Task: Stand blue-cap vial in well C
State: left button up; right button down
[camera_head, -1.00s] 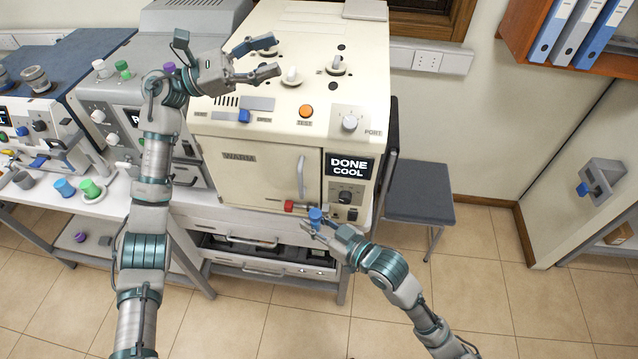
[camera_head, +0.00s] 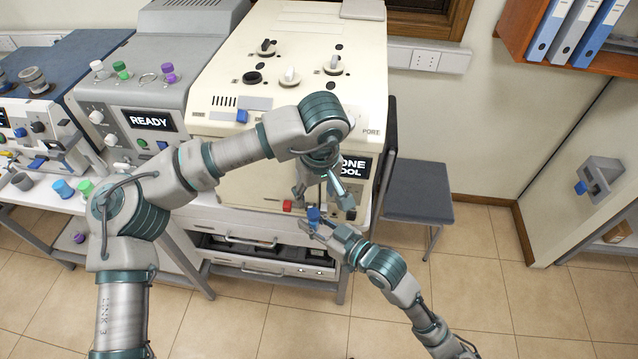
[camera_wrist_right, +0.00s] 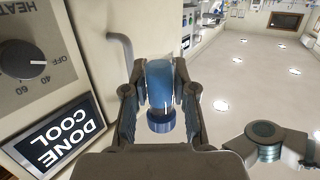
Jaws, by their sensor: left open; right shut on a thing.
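The blue-cap vial (camera_head: 314,214) is in my right gripper (camera_head: 312,229), in front of the cream machine. In the right wrist view the vial's blue body (camera_wrist_right: 159,83) is between the two fingers of my right gripper (camera_wrist_right: 160,100), and its darker blue cap (camera_wrist_right: 161,122) shows lower in the picture. My left gripper (camera_head: 322,193) is open, with its fingers pointing down just above the vial. I cannot tell whether it touches the vial. Several fittings sit on the cream machine's top (camera_head: 300,45). I cannot read which is well C.
The cream machine's display (camera_head: 357,166) is partly covered by my left arm; in the right wrist view the display (camera_wrist_right: 60,140) reads DONE COOL. A red knob (camera_head: 287,205) is beside my left gripper. A grey machine (camera_head: 150,122) reads READY.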

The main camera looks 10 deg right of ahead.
aim_at(315, 212)
pick_arm(q)
jog(key=f, duration=0.6)
jog(key=w+f, duration=0.1)
jog(key=f, duration=0.2)
jog(key=shift+f, duration=0.3)
pick_arm(e)
jog(key=shift+d, duration=0.1)
pick_arm(q)
jog(key=shift+c, duration=0.3)
grip_shut()
pick_arm(e)
jog(key=c, duration=0.8)
grip_release()
jog(key=shift+r, duration=0.1)
jog(key=shift+c, duration=0.2)
pick_arm(q)
jog(key=shift+a, duration=0.1)
